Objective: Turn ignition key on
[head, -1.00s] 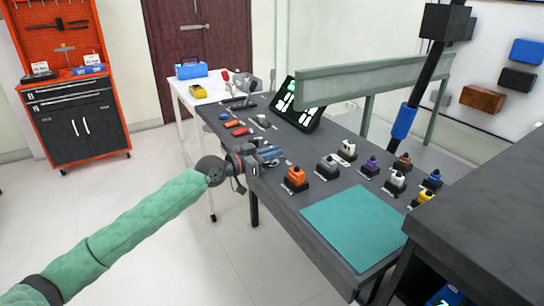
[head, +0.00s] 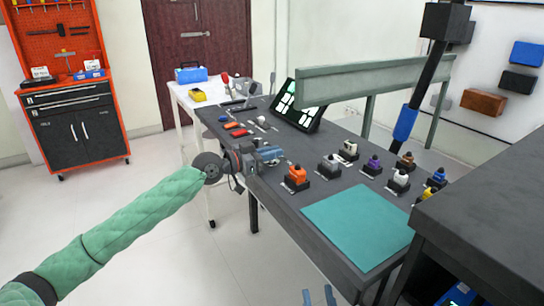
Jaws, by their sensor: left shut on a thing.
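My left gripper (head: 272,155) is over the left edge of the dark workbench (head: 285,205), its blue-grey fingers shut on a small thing. The fingers hide that thing, and I cannot make out the ignition key or its angle. Several coloured blocks on black bases stand nearby, the orange one (head: 297,175) closest, just right of the gripper. My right gripper (head: 318,297) shows only as two blue fingertips at the bottom edge, apart and with nothing between them.
A teal mat (head: 358,226) lies bare on the near part of the bench. A lit tablet (head: 297,103) stands behind. A dark cabinet top (head: 490,215) fills the right front. A white table (head: 185,100) with a blue toolbox (head: 191,73) stands at the back left.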

